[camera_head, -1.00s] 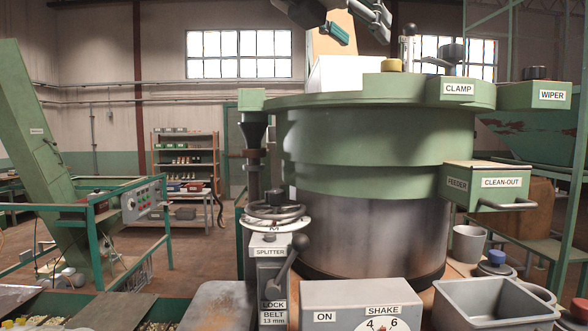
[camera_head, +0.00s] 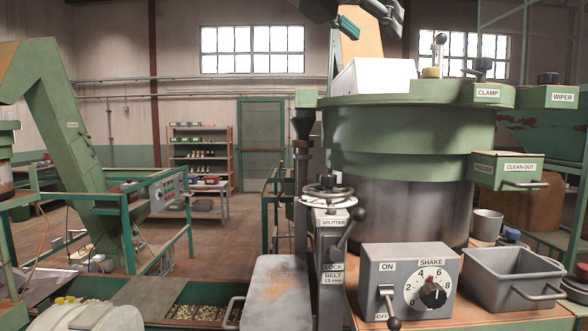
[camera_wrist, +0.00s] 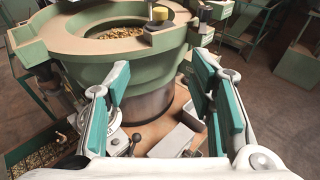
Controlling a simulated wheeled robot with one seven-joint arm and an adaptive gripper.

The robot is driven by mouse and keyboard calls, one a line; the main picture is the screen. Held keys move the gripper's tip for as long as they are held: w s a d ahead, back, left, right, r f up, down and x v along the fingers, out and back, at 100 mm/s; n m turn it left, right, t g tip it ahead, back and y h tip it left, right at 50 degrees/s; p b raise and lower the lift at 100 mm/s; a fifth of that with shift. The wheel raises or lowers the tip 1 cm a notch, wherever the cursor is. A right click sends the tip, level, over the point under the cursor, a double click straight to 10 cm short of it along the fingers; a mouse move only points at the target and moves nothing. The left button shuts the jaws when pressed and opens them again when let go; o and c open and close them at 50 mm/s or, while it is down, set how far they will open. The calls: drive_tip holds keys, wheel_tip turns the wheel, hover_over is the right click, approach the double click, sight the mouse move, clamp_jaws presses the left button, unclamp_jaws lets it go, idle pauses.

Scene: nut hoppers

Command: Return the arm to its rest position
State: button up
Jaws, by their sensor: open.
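My gripper (camera_wrist: 160,108) is open and empty in the wrist view, its teal-padded fingers spread wide to the left and right. It points down over the green hopper (camera_wrist: 110,60), whose round opening shows nuts inside. In the head view a dark part of my arm and one teal finger pad show at the top edge, above the hopper (camera_head: 400,140). The gripper appears clear of the hopper and touches nothing that I can see. Most of my arm is out of the head view.
A control box (camera_head: 408,281) with a SHAKE dial, a grey bin (camera_head: 510,284) and a grey cup (camera_head: 487,224) stand before the hopper. The SPLITTER post (camera_head: 330,240) with its handwheel rises to the left. A green conveyor (camera_head: 75,140) stands far left. Open floor (camera_head: 225,250) lies between.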

drive_tip(key=s+d+f+m+g+y+b, duration=0.1)
drive_tip(key=s+d+f+m+y, duration=0.2)
drive_tip(key=f, duration=0.5)
drive_tip(key=d+f+m+g, duration=0.1)
drive_tip(key=d+f+m, duration=0.25)
drive_tip(key=f, duration=0.45)
drive_tip(key=s+d+f+m+g+y+b, duration=0.1)
drive_tip(key=s+d+f+m+g+y, duration=0.2)
drive_tip(key=f, duration=0.4)
drive_tip(key=s+f+m+y, duration=0.2)
drive_tip(key=s+f+m, duration=0.3)
drive_tip(key=f+m, duration=0.3)
drive_tip(key=s+f+m+y+b, duration=0.1)
drive_tip(key=s+f+m+y, duration=0.2)
drive_tip(key=f+m, duration=0.6)
wheel_tip(320, 180, down, 6)
drive_tip(key=shift+s+a+r, duration=0.25)
drive_tip(key=shift+s+a, duration=0.1)
drive_tip(key=shift+s, duration=0.75)
